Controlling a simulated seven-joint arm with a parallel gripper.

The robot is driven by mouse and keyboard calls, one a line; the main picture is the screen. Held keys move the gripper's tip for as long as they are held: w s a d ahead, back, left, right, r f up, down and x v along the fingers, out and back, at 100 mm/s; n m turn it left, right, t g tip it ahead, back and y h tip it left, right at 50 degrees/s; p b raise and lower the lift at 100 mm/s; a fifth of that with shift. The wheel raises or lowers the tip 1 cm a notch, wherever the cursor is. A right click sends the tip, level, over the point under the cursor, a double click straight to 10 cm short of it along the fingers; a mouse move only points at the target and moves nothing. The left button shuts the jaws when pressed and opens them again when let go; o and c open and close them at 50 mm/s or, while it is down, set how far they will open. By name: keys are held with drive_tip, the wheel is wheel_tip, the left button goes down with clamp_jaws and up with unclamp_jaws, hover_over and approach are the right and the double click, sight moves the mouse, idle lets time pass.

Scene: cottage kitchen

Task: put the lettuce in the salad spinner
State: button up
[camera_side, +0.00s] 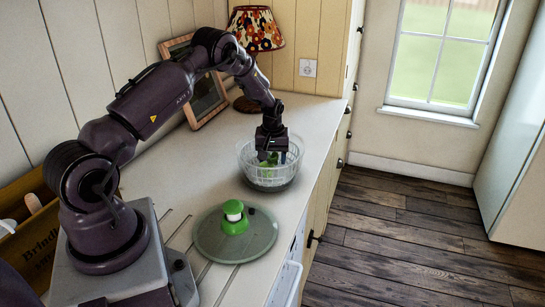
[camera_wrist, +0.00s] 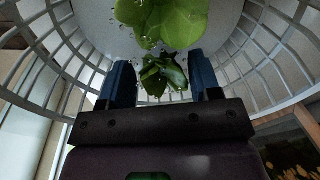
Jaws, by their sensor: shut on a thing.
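The salad spinner (camera_side: 270,181) is a clear bowl with a white slatted basket, standing upright on the counter. My gripper (camera_side: 272,157) points down into it, its blue fingers inside the rim. It is shut on green, wet lettuce (camera_wrist: 164,76), which shows between the fingers in the wrist view. A larger lettuce leaf (camera_wrist: 165,20) shows beyond them in that view, with water drops around it. I cannot tell whether the two are one piece. The lettuce also shows small in the side view (camera_side: 264,159), partly hidden by my gripper and the basket.
The spinner's lid (camera_side: 235,250), with a green knob, lies on the counter nearer the side camera. A lamp (camera_side: 256,30) and a picture frame (camera_side: 208,97) stand at the back. A wooden crate (camera_side: 30,240) is at the left. The counter's front edge runs close beside the spinner.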

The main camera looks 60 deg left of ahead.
sight(272, 156)
drive_tip(key=o, duration=0.3)
drive_tip(key=shift+f, duration=0.15)
drive_tip(key=shift+o, duration=0.2)
drive_tip(key=s+d+r+m+t, duration=0.1)
drive_tip(key=d+r, duration=0.4)
drive_tip(key=r, duration=0.6)
drive_tip(key=s+d+r+m, duration=0.1)
drive_tip(key=d+r, duration=0.3)
drive_tip(key=r, duration=0.7)
drive_tip(key=s+d+r+m+t, duration=0.2)
drive_tip(key=s+d+r+m, duration=0.25)
drive_tip(key=d+r, duration=0.45)
drive_tip(key=s+d+m+t, duration=0.1)
drive_tip(key=s+d+m, duration=0.2)
drive_tip(key=s+d, duration=0.3)
drive_tip(key=s+d+r+m+t+h, duration=0.1)
drive_tip(key=s+d+m, duration=0.2)
drive_tip(key=s+d, duration=0.3)
drive_tip(key=s, duration=0.4)
drive_tip(key=shift+s, duration=0.4)
